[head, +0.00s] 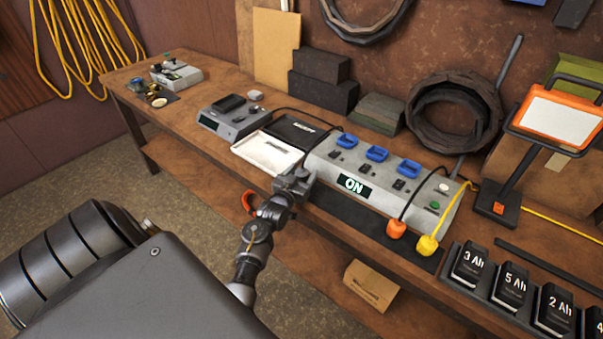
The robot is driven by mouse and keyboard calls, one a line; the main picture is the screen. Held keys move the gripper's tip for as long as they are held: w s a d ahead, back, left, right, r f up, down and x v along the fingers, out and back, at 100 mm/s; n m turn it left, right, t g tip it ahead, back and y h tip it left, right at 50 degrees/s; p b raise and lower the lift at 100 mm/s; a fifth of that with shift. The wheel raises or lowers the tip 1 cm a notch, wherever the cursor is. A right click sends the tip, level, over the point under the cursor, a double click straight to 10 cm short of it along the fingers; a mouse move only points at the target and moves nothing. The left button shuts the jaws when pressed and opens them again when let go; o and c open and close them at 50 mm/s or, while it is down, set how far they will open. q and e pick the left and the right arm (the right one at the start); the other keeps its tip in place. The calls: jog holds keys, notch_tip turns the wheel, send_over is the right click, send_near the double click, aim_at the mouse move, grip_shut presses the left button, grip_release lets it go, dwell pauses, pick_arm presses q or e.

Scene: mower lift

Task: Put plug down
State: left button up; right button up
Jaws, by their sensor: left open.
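An orange plug (397,228) and a yellow plug (427,245) lie on a dark strip at the bench's front edge, by the front right of the grey power station (375,188). A black cable runs from the orange plug up onto the station. The station has blue sockets on top and a display reading ON. My left gripper (293,184) is at the station's front left corner, by the white tray, well left of both plugs. It is open, and I see nothing held in it. Its fingertips are small and hard to make out. My right gripper is not in view.
An open case with a white tray (268,153) and a grey scale-like device (234,119) stand left of the station. A rack of labelled batteries (508,286) and an orange work lamp (560,115) are at the right. The bench's left part has free room.

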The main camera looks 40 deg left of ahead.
pick_arm(q)
jog(key=shift+s+f+b, duration=0.15)
jog(key=shift+s+b, duration=0.05)
jog(key=shift+b, duration=0.1)
jog(key=b+v, duration=0.2)
jog(key=v, duration=0.8)
jog(key=shift+s+b, duration=0.2)
jog(key=shift+b, duration=0.1)
